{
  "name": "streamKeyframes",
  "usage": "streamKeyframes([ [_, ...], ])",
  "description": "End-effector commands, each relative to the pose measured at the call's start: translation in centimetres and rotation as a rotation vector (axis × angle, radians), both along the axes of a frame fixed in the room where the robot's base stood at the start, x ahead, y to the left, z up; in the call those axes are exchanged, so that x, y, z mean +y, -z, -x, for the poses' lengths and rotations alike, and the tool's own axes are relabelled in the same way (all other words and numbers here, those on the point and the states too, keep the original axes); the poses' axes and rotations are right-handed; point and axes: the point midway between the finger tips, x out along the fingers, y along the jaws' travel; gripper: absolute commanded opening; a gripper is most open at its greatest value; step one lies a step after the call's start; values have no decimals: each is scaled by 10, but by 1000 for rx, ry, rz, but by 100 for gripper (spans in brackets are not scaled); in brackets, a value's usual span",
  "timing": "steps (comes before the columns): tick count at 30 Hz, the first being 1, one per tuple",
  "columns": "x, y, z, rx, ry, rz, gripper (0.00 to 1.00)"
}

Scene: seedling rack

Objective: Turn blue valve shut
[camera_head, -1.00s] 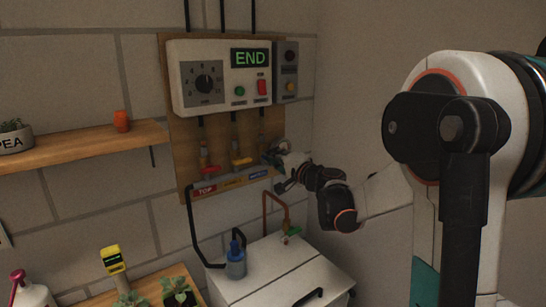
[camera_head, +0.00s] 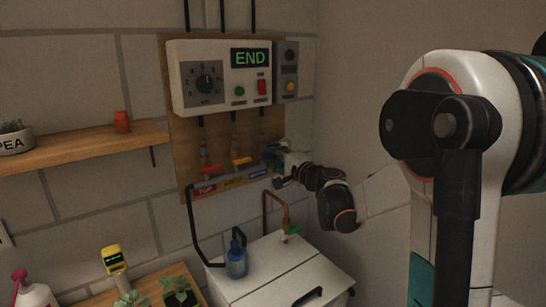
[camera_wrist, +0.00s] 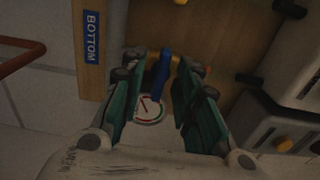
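The blue valve handle (camera_wrist: 163,72) stands between the fingertips in the wrist view. My gripper (camera_wrist: 160,72) is open around it, with a dark green finger pad on each side and gaps visible to the handle. A round gauge (camera_wrist: 150,108) shows lower down between the fingers. A blue BOTTOM label (camera_wrist: 91,37) is to the left. In the head view my gripper (camera_head: 279,168) is at the right end of the valve row, by the wooden panel, and largely hides the blue valve.
A red valve (camera_head: 210,169) and a yellow valve (camera_head: 241,162) sit left of my gripper on the panel. A control box (camera_head: 220,76) showing END hangs above. A white cabinet (camera_head: 280,270) with a copper pipe (camera_head: 265,213) and blue bottle (camera_head: 236,262) stands below.

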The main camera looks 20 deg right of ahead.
Motion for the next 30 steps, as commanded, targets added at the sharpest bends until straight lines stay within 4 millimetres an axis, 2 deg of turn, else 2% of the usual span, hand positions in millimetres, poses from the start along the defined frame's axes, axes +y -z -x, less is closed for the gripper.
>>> streamKeyframes([
  [5, -2, 0, 6, 0, 1, 0, 29],
  [8, -5, 0, 19, 0, 2, 0, 29],
  [21, -20, 0, 100, 0, 2, 0, 29],
  [25, -23, 0, 113, 0, 1, 0, 29],
  [30, -23, 0, 118, 0, 0, 0, 29],
])
